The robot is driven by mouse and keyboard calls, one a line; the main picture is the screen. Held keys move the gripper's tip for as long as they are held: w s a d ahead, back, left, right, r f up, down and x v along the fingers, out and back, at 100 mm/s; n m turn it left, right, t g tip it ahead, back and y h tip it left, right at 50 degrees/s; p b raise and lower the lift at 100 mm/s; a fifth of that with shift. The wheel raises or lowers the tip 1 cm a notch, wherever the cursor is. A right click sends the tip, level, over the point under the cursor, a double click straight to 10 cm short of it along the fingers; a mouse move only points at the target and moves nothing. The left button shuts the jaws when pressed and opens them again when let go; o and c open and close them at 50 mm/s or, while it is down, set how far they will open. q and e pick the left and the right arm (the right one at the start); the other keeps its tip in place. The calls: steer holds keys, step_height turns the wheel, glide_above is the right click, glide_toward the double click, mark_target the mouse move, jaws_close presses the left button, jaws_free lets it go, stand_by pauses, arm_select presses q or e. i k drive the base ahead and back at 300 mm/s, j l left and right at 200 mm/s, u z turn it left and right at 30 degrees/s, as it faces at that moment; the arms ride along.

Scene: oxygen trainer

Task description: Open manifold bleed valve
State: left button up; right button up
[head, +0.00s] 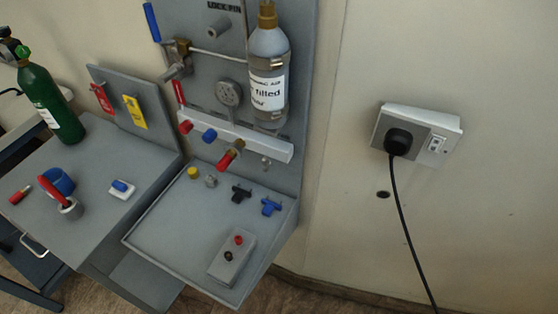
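A white manifold bar (258,145) runs across the lower part of the grey upright panel (303,60). On or beside it are a red lever (179,93), a red knob (186,127), a blue knob (209,135) and a brass valve with a red handle (231,155) angled down to the left. A small metal fitting (266,163) hangs under its right end. I cannot tell which of these is the bleed valve, or whether it is open or shut. Neither of my grippers is in view.
A clear bottle (267,50) stands above the manifold. The grey tray (185,235) below holds small fittings and a grey box (232,258). A green cylinder (48,100) stands left. A wall socket (450,128) with a hanging black cable (402,210) is at right.

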mark_target(266, 162)
steer(key=k+j, duration=0.15)
steer(key=j, duration=0.25)
steer(key=k+j, duration=0.2)
steer(key=j, duration=0.15)
steer(key=k+j, duration=0.15)
steer(key=j, duration=0.25)
steer(key=k+j, duration=0.15)
steer(key=j, duration=0.25)
steer(key=k+j, duration=0.2)
steer(key=j, duration=0.2)
steer(key=k+j, duration=0.15)
steer(key=j, duration=0.2)
steer(key=u, duration=0.05)
